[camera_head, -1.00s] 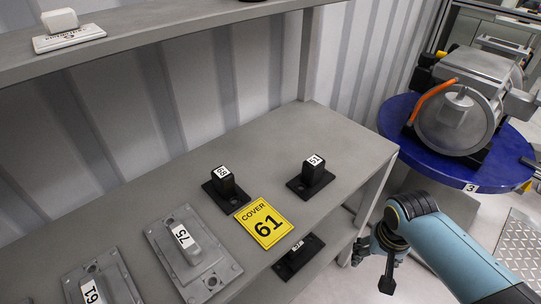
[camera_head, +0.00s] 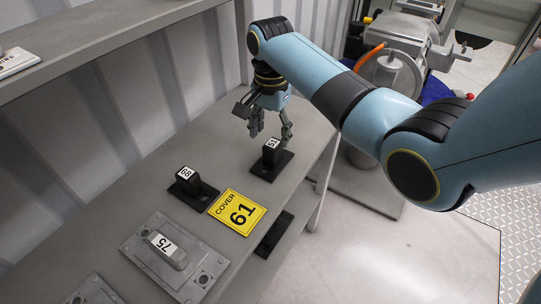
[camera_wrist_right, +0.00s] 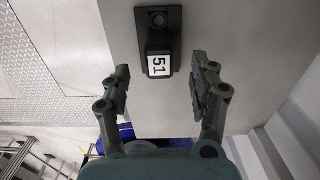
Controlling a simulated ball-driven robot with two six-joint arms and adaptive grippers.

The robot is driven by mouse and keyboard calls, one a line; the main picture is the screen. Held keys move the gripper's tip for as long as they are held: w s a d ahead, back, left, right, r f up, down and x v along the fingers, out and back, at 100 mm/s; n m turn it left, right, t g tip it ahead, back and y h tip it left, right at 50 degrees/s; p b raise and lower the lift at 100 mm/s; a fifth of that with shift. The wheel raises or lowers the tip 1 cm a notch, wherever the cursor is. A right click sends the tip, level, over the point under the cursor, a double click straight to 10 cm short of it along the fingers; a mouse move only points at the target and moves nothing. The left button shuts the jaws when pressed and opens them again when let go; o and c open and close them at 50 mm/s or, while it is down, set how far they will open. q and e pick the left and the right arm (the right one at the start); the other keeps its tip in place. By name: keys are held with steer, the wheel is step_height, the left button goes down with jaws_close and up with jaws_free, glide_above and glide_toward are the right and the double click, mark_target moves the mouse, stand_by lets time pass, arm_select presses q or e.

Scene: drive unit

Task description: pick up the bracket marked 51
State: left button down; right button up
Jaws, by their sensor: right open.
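The bracket marked 51 (camera_head: 272,158) is a black block on a flat black base, standing on the grey shelf. It also shows in the right wrist view (camera_wrist_right: 157,42), upper middle, with its white label toward the camera. My right gripper (camera_head: 270,135) hangs just above it, pointing down. In the right wrist view its two fingers (camera_wrist_right: 161,86) are spread apart, one on each side of the label's line, with nothing between them. The bracket lies a little beyond the fingertips there. My left gripper is in neither view.
A similar black bracket marked 68 (camera_head: 189,183) stands to the left. A yellow COVER 61 sign (camera_head: 237,212) lies between, and a grey plate marked 75 (camera_head: 176,254) is nearer. An upper shelf (camera_head: 110,48) runs above at left. Another dark bracket (camera_head: 273,236) sits on a lower level.

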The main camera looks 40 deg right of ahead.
mark_target(272, 143)
steer(key=f, duration=0.7)
steer(key=shift+w+d+f+b, duration=0.1)
steer(key=shift+d+f+b, duration=0.1)
steer(key=shift+d+b, duration=0.15)
steer(key=shift+r, duration=0.1)
jaws_close()
